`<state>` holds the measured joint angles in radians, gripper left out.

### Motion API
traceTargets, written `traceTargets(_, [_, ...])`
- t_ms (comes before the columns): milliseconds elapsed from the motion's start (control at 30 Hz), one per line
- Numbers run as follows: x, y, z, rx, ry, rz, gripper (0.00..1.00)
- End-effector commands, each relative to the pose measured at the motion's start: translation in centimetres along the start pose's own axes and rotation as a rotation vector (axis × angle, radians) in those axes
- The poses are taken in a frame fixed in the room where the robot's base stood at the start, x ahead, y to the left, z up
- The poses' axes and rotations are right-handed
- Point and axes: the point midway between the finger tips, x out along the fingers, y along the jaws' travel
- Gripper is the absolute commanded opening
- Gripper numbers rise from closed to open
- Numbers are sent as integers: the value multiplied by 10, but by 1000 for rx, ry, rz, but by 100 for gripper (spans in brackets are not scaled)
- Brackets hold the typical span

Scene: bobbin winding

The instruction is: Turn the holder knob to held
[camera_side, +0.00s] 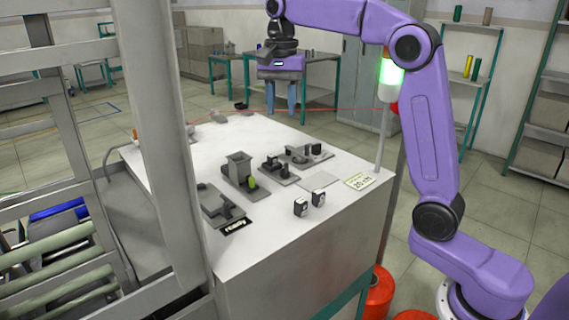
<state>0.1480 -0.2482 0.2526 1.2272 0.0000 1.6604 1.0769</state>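Several small grey and black fixtures stand on the white worktable (285,225). One is a tall grey block with a yellow-green part (239,168). Behind and right of it are low plates with black parts, one (276,168) nearer and one (309,154) farther. A grey plate with a dark lever-like part (222,208) lies at the front left. Which piece is the holder knob, and its position, I cannot tell. My gripper (281,72) is high above the table's far side, apart from all fixtures.
Two small black-and-white pieces (309,203) and a label card (359,181) lie near the right edge. A thin red thread (335,109) crosses above the table's far side. A grey frame post (165,150) blocks the left. Open table surface lies at the front.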

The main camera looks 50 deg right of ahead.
Motion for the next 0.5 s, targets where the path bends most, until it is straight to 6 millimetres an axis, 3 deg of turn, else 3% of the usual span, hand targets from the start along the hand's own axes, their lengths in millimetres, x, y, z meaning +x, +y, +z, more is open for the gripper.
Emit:
traceTargets(100, [-6, 0, -15, 101, 0, 0, 38])
traceTargets(267, [-9, 2, -22, 157, -1, 2, 38])
traceTargets(500, [9, 3, -23, 160, -2, 5, 38])
